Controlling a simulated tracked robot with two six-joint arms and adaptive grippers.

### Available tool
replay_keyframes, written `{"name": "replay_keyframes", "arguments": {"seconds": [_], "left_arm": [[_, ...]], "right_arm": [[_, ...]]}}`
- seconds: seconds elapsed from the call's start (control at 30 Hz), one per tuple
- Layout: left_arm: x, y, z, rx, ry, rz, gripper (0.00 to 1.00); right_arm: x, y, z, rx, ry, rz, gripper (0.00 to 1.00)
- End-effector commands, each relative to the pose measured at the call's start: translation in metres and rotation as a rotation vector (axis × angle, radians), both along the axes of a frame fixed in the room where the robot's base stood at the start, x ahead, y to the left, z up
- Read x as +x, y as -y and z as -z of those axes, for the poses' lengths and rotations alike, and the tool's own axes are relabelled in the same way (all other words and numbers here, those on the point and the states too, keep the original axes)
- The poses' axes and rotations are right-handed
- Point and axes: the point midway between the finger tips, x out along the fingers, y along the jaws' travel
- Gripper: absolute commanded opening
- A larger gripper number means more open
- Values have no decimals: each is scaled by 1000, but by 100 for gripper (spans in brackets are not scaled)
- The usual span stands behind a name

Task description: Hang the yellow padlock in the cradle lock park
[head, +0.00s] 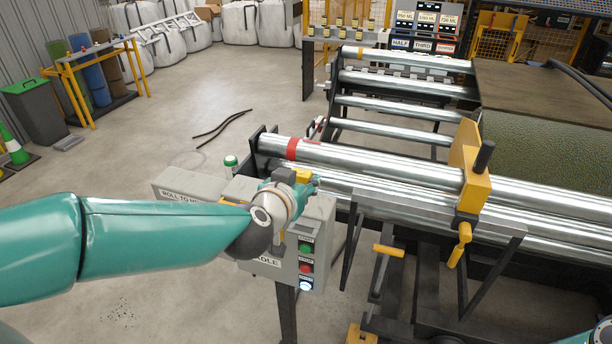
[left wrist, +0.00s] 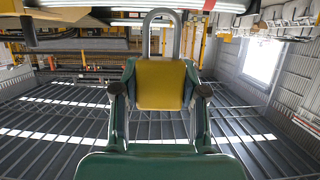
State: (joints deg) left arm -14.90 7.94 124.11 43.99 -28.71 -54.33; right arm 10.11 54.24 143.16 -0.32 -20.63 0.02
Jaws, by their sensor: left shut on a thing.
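The yellow padlock (left wrist: 160,86) is in the left wrist view, its grey steel shackle pointing to the top of the picture. My left gripper (left wrist: 161,98) is shut on its body, with a finger on each side. In the head view a bit of the yellow padlock (head: 303,175) shows at the tip of my left gripper (head: 296,181), above the grey control box (head: 318,225). The box carries a partly covered label ending in "DLE". I cannot make out the lock park; my arm and gripper hide part of the box. My right gripper is not in view.
Steel rollers (head: 375,160) run to the right just behind the box, one with a red band. A yellow clamp block (head: 470,175) stands on them. The box front has green, red and lit white buttons (head: 306,267). Open floor (head: 170,285) lies to the left.

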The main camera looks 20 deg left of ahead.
Motion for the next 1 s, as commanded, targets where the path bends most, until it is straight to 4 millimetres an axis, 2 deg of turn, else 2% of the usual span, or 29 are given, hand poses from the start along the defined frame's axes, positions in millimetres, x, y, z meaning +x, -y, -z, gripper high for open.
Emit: {"name": "replay_keyframes", "arguments": {"seconds": [0.37,1.0], "left_arm": [[2,7,4,0,0,14,0],[2,5,54,-1,0,10,0]], "right_arm": [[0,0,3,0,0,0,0],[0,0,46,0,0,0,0]]}}
